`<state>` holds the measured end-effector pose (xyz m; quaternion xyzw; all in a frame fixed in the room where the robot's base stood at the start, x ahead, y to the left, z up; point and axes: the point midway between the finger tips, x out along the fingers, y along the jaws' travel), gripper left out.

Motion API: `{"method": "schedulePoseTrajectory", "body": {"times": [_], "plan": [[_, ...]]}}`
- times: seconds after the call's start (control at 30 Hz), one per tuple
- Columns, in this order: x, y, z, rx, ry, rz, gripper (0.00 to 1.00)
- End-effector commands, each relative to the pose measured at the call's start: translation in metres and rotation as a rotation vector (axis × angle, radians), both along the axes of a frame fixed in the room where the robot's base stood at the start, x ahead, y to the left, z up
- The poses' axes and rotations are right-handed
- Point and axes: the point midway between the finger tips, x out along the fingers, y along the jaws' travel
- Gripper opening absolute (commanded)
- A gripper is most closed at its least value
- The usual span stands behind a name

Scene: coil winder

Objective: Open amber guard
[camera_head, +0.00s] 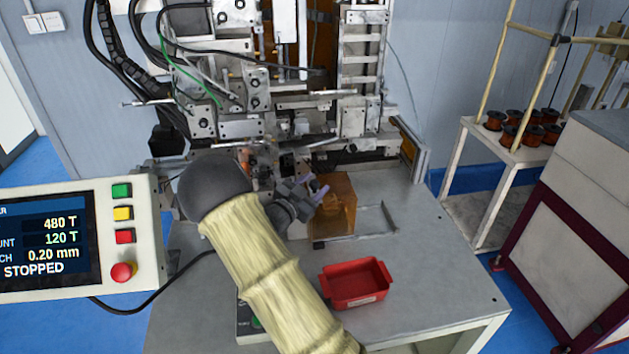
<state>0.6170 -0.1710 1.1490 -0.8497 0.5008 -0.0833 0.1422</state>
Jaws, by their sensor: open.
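The amber guard (341,213) is a see-through amber box-like cover on the grey machine table, under the winder's front. A faint orange shape shows through it. My gripper (321,190) is at the guard's left side, with its pale purple fingertips apart and at or very near the guard's upper left part. Whether they touch it I cannot tell. My arm, in a cream sleeve, comes up from the bottom and hides the table and machine parts left of the guard.
A red tray (355,284) sits on the table (440,260) in front of the guard. A thin metal bracket (386,218) lies right of the guard. The control panel (75,240) reading STOPPED stands at left. The winder (270,90) rises behind. The table's right side is clear.

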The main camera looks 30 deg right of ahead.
Motion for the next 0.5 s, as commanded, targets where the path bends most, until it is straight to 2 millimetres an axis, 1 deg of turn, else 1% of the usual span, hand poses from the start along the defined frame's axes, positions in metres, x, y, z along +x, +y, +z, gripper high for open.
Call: {"method": "schedulePoseTrajectory", "body": {"times": [0.1, 0.37, 0.47, 0.5], "plan": [[0.0031, -0.0071, 0.0006, -0.001, 0.001, -0.001, 0.47], [0.0037, -0.0076, -0.0003, -0.001, 0.0, 0.0, 0.47], [0.0037, -0.0074, -0.0001, -0.001, 0.0, 0.0, 0.29], [0.0037, -0.0074, -0.0001, -0.001, 0.0, 0.0, 0.21]]}}
